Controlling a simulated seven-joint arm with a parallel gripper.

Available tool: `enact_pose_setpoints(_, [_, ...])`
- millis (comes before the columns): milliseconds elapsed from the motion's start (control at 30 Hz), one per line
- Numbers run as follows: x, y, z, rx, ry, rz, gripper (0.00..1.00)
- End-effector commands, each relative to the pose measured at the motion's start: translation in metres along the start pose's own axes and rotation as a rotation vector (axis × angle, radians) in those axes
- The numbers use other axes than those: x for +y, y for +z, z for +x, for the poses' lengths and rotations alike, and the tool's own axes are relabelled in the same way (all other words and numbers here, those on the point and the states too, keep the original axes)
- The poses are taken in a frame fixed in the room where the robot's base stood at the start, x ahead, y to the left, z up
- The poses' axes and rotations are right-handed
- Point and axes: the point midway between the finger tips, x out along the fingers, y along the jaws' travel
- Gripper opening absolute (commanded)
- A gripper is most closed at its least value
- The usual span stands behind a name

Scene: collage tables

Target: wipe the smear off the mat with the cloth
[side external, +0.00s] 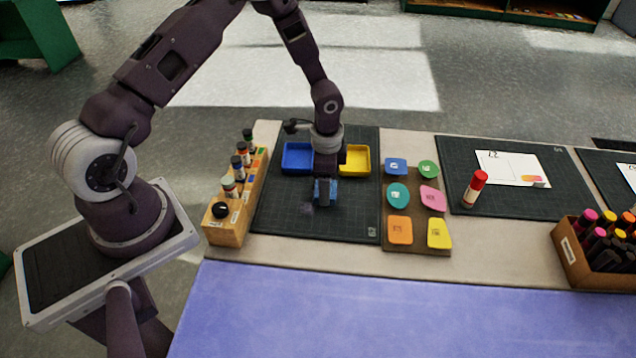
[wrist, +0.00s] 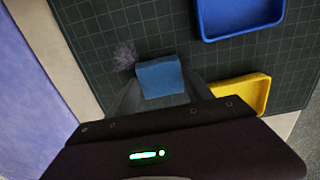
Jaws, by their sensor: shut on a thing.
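My gripper (wrist: 158,88) is shut on a folded blue cloth (wrist: 160,77), which also shows in the side external view (side external: 326,191). The cloth is at or just above the dark green gridded mat (side external: 280,222); I cannot tell whether it touches. A faint greyish-purple smear (wrist: 125,57) lies on the mat beside the cloth, up and to its left in the wrist view. In the side external view the smear (side external: 308,208) is a dim patch just left of and below the cloth.
A blue tray (side external: 297,170) and a yellow tray (side external: 358,169) stand at the mat's far side. A wooden rack of bottles (side external: 236,220) borders the mat on the left, and a board with coloured shapes (side external: 415,246) on the right. The mat's near part is clear.

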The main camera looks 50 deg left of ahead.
Motion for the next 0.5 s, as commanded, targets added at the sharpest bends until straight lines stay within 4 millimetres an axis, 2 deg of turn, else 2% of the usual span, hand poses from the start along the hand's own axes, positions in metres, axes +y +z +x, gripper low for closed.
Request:
enact_pose_setpoints(100, [0.0,-0.013,0.001,0.002,-0.001,0.0,0.2])
enact_pose_setpoints(333, [0.0,-0.024,0.001,0.004,-0.001,0.0,0.2])
enact_pose_setpoints(500, [0.001,-0.041,0.0,0.004,-0.001,0.001,0.2])
